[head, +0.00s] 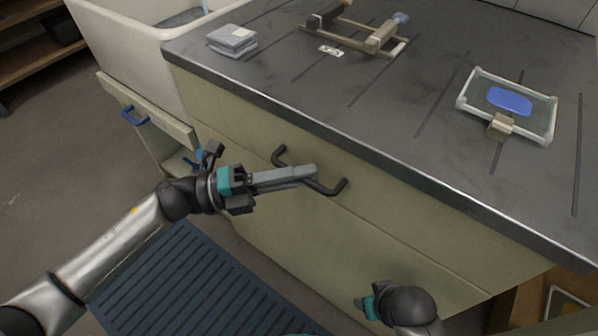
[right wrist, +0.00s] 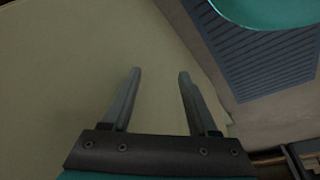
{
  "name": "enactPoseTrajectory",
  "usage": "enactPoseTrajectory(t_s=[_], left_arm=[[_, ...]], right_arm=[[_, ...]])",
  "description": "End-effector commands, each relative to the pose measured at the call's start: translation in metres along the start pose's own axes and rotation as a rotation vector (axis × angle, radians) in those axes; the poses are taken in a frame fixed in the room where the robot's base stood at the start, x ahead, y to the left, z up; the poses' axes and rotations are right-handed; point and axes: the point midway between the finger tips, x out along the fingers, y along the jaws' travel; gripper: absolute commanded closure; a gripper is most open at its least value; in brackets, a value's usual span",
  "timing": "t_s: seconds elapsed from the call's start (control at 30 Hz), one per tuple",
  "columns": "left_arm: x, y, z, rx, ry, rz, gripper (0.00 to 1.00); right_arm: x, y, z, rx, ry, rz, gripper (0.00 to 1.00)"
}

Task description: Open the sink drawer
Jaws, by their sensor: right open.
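The sink drawer (head: 160,118) is a beige front with a blue handle (head: 134,115), at the left of the head view below the white sink (head: 132,45). Its front appears to stand out from the cabinet; how far is unclear. My left gripper (head: 312,174) is right of it, in front of the counter cabinet, with its fingertips over the dark handle (head: 338,188) there. The fingers overlap side-on, so their opening and any contact are unclear. My right gripper (right wrist: 157,75) is open and empty before a beige panel; its dark body shows low in the head view.
The dark counter (head: 400,110) holds grey folded cloths (head: 232,40), a wooden rack (head: 355,35) and a framed panel with a blue patch (head: 510,100). A blue slatted mat (head: 190,290) lies on the floor. A wooden shelf (head: 30,40) stands far left.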

Motion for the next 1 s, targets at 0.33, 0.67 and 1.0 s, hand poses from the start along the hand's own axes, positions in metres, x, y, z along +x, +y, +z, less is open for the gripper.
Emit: enactPoseTrajectory(t_s=[0.33, 0.67, 1.0], left_arm=[[-0.0003, 0.0002, -0.0001, 0.0, 0.0, 0.0, 1.0], [-0.0004, 0.0002, -0.0001, 0.0, 0.0, 0.001, 1.0], [-0.0004, 0.0003, -0.0001, 0.0, 0.0, 0.001, 1.0]], right_arm=[[0.0017, 0.0005, 0.0028, 0.0, -0.007, 0.001, 0.4], [0.0017, 0.0008, 0.0029, 0.0, -0.007, 0.001, 0.4], [0.0015, 0.0007, 0.0027, -0.001, -0.007, 0.001, 0.4]])
